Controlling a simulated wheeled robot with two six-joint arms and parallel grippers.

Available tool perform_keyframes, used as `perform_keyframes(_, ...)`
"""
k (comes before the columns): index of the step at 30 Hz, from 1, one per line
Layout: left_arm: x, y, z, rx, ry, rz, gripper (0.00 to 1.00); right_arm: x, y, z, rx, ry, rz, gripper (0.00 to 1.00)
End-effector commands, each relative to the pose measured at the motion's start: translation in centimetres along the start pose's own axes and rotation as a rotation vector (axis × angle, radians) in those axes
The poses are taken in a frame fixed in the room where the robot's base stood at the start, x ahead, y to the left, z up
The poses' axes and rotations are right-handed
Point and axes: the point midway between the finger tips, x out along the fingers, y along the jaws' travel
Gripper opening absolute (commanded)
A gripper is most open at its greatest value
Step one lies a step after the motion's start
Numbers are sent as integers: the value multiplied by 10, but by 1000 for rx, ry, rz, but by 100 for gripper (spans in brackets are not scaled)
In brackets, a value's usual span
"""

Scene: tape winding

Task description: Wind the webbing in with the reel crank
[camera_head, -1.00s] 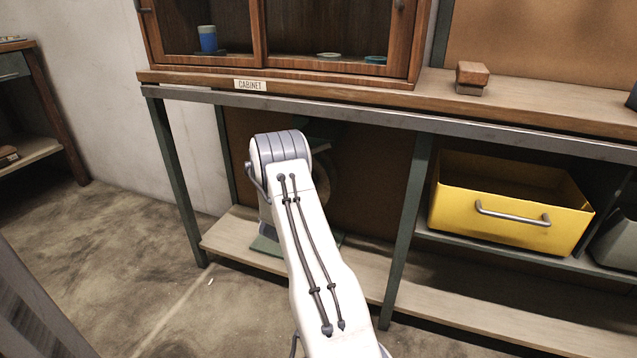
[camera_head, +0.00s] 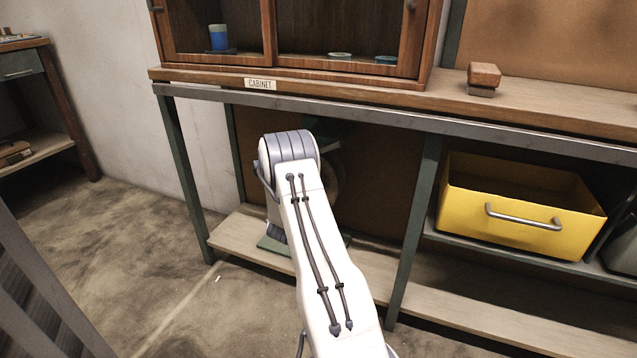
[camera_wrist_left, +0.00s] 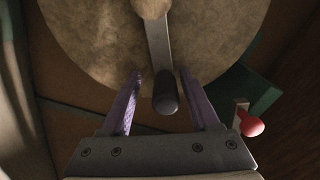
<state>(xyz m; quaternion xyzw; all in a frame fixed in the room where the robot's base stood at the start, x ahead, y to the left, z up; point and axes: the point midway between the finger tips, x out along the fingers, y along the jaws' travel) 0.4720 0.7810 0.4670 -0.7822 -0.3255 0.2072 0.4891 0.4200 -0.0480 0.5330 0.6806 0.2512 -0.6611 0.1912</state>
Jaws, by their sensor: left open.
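The reel shows in the left wrist view as a large round tan disc (camera_wrist_left: 95,45), with a grey crank arm (camera_wrist_left: 158,50) across its front. The crank ends in a dark rounded handle (camera_wrist_left: 165,95). My left gripper (camera_wrist_left: 168,88) is open, its two purple fingers on either side of the handle with gaps showing. In the head view my white arm hides most of the reel; only its green base (camera_head: 273,245) and a dim part of the disc (camera_head: 333,185) show on the lower shelf. I cannot make out the webbing. My right gripper is not in view.
A red-knobbed lever (camera_wrist_left: 250,124) sits right of the reel on a green part. The bench's green leg (camera_head: 414,230) stands right of my arm, and the bench top (camera_head: 560,105) is above. A yellow bin (camera_head: 520,205) sits on the right shelf.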

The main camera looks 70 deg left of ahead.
Motion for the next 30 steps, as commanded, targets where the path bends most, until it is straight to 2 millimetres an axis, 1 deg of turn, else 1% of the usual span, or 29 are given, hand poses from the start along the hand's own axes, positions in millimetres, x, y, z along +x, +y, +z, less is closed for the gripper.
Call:
perform_keyframes(1,-7,-2,0,-2,-3,2,62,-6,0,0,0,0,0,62)
perform_keyframes(5,-31,-4,0,-4,-6,2,62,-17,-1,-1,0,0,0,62)
perform_keyframes(9,-60,-3,0,-5,-7,2,62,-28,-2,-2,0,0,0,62)
perform_keyframes(12,-77,-3,0,-5,-6,2,62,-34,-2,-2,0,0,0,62)
perform_keyframes(15,-90,-2,0,-4,-5,2,62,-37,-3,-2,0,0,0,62)
perform_keyframes(20,-99,0,0,-2,-3,2,62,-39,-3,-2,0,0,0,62)
perform_keyframes(30,-99,1,0,-2,-2,2,62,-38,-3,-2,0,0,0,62)
